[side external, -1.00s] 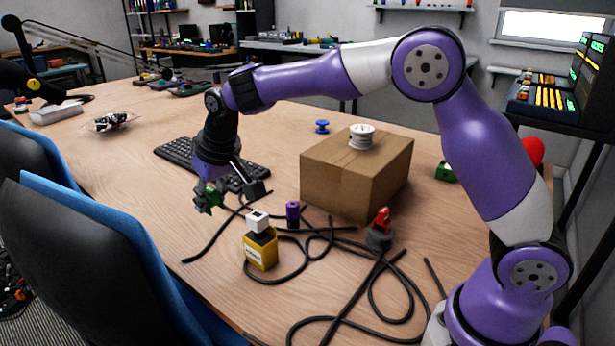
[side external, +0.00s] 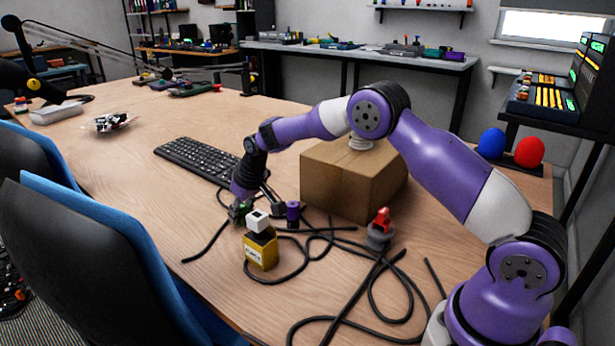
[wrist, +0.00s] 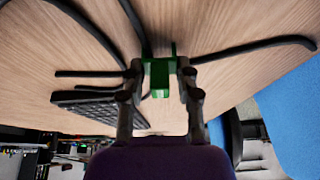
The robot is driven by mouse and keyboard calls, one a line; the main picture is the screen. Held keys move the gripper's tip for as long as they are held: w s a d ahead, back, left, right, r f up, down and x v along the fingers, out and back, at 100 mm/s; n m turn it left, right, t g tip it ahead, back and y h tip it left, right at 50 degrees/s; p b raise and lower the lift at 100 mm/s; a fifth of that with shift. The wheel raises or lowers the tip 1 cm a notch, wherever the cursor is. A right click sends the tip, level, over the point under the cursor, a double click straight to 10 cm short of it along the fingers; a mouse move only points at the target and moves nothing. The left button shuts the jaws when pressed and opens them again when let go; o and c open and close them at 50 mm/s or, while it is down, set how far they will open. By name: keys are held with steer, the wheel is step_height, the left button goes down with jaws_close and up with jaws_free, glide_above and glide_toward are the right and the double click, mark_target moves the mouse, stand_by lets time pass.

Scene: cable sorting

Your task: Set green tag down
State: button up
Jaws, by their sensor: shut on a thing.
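The green tag (wrist: 160,78) is between the two fingers of my gripper (wrist: 161,88) in the wrist view, and the gripper is shut on it. In the side view my gripper (side external: 241,212) is low over the wooden table, just behind and left of the white-topped yellow block (side external: 261,251). Only a little of the green tag (side external: 246,212) shows there. I cannot tell whether the tag touches the table. Black cables run across the table near it in both views.
A purple-topped piece (side external: 293,212) stands right of my gripper. A cardboard box (side external: 349,182) with a white spool is farther right. A red-topped grey piece (side external: 380,229) stands among the cables. The black keyboard (side external: 195,160) lies behind. Bare table (side external: 130,180) extends to the left.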

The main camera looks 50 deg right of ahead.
steer(key=o, duration=0.8)
steer(key=shift+f, duration=0.15)
steer(key=s+a+f+v, duration=0.1)
steer(key=s+v, duration=0.1)
steer(key=v, duration=0.8)
steer(key=s+f+v, duration=0.1)
steer(key=s+v, duration=0.1)
steer(key=v, duration=0.8)
steer(key=s+a+t, duration=0.1)
steer(key=s, duration=1.7)
